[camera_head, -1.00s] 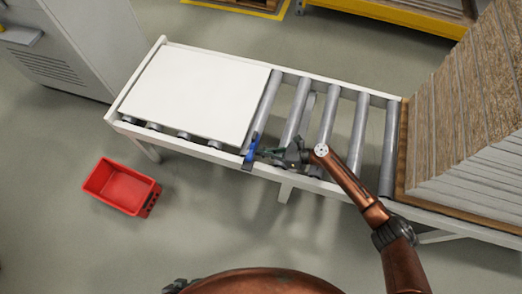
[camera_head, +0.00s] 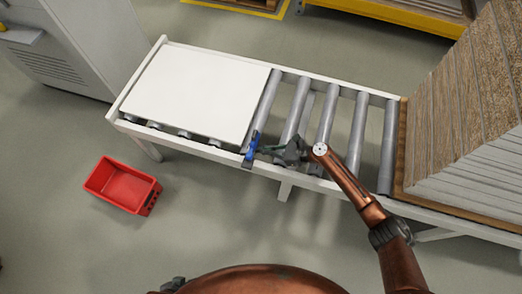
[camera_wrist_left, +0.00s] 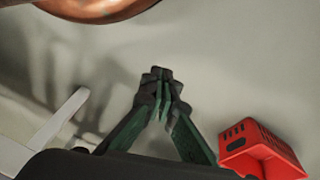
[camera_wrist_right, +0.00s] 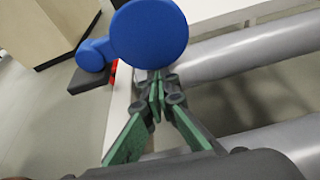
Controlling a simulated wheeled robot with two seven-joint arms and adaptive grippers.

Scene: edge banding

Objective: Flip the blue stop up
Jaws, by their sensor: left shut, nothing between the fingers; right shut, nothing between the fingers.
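The blue stop (camera_head: 251,147) is on the front rail of the roller conveyor, by the right front corner of the white board (camera_head: 195,93). In the right wrist view its round blue disc (camera_wrist_right: 150,34) shows large, just beyond my fingertips, with a smaller blue part at its left. My right gripper (camera_head: 264,149) is shut and empty, just right of the stop. I cannot tell whether it touches the stop. My left gripper (camera_wrist_left: 161,88) is shut and empty above the floor in the left wrist view.
Bare rollers (camera_head: 327,115) lie right of the board. A stack of boards (camera_head: 465,125) stands at the conveyor's right end. A red crate (camera_head: 122,186) sits on the floor at front left. A grey cabinet (camera_head: 70,45) stands at back left.

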